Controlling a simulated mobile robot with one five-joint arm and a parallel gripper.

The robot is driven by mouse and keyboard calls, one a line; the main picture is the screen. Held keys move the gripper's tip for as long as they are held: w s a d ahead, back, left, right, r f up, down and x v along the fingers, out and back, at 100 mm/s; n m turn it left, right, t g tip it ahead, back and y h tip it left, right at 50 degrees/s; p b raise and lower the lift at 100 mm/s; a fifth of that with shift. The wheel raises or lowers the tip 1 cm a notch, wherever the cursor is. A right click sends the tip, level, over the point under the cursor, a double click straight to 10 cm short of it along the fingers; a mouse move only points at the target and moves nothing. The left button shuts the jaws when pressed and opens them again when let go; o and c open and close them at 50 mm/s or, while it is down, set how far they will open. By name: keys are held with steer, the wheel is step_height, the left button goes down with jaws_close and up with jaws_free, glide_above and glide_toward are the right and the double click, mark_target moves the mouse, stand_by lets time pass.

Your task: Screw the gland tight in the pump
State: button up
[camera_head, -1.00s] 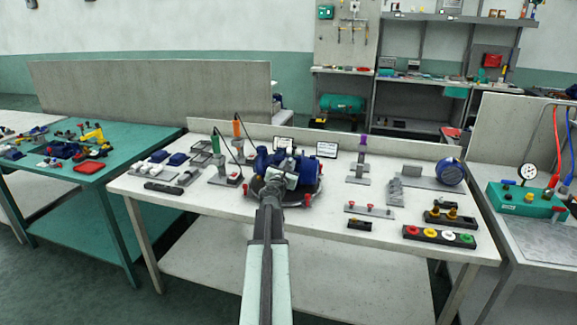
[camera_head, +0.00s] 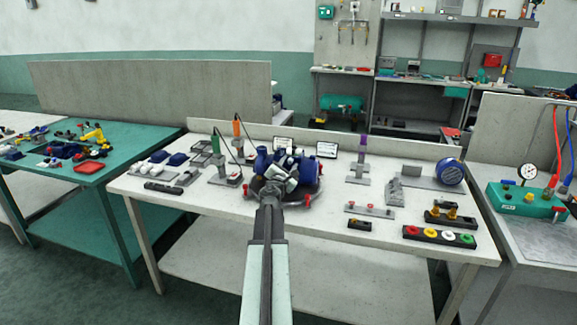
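The blue pump (camera_head: 308,165) sits on a dark round plate with red clamps (camera_head: 307,199) near the middle of the white bench. My arm reaches forward over the bench front, and my gripper (camera_head: 279,184) is at the near face of the pump. The gripper and my arm cover part of the pump. The gland cannot be made out; whatever lies between the fingertips is hidden or too small to tell. I cannot tell if the fingers are shut.
The white bench (camera_head: 340,236) holds a green-handled and an orange-handled tool in stands at left, and a purple-handled one (camera_head: 362,148) behind. At right are a strip of coloured caps (camera_head: 439,237), a red-knobbed rail (camera_head: 369,211) and a blue round part (camera_head: 450,171).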

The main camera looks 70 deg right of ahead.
steer(key=n, duration=0.3)
steer(key=shift+n, duration=1.9)
steer(key=n, duration=0.3)
steer(key=shift+n, duration=0.3)
steer(key=n, duration=0.3)
